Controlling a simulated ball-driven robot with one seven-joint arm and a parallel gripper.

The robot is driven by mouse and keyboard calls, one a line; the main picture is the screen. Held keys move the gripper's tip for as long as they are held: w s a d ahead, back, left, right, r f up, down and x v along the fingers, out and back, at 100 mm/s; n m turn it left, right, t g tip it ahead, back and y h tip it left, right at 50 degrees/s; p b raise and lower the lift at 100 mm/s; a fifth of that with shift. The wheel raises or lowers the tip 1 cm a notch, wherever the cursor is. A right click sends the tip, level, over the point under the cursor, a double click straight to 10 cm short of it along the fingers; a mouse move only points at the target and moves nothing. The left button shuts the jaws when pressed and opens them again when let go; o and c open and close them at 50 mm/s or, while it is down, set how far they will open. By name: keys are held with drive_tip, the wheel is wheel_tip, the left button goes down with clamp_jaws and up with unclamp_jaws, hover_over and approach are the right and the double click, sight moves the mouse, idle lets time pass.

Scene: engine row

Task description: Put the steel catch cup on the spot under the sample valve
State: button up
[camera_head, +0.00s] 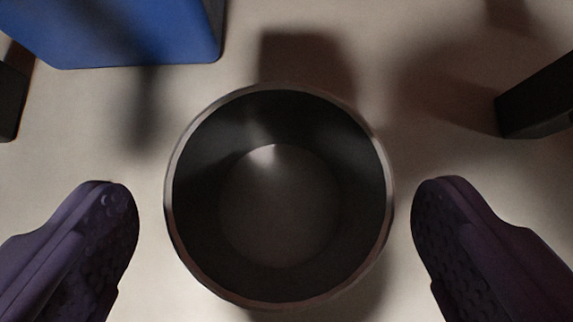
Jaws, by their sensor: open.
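The steel catch cup (280,296) is seen from above in the middle of the view, upright, with its round open mouth toward the camera. Its inside is dark and looks empty, with a small bright glint on its bottom. My gripper (274,215) is open, with one purple finger to the left of the cup and one to the right. A gap shows between each finger and the cup's rim. The sample valve and the spot under it are not clearly seen in this view.
A blue block-like object (130,35) stands at the top left. A dark bar (540,100) juts in at the right edge, and another dark piece (10,95) is at the left edge. The pale surface (420,70) around the cup carries several shadows.

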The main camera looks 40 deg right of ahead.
sight(279, 134)
drive_tip(key=b+x, duration=0.1)
drive_tip(key=x, duration=0.2)
drive_tip(key=shift+w+d+f, duration=0.15)
drive_tip(key=shift+d+f, duration=0.1)
drive_tip(key=shift+f, duration=0.1)
drive_tip(key=shift+r, duration=0.1)
drive_tip(key=c, duration=1.1)
drive_tip(key=shift+o, duration=0.2)
drive_tip(key=shift+r, duration=0.1)
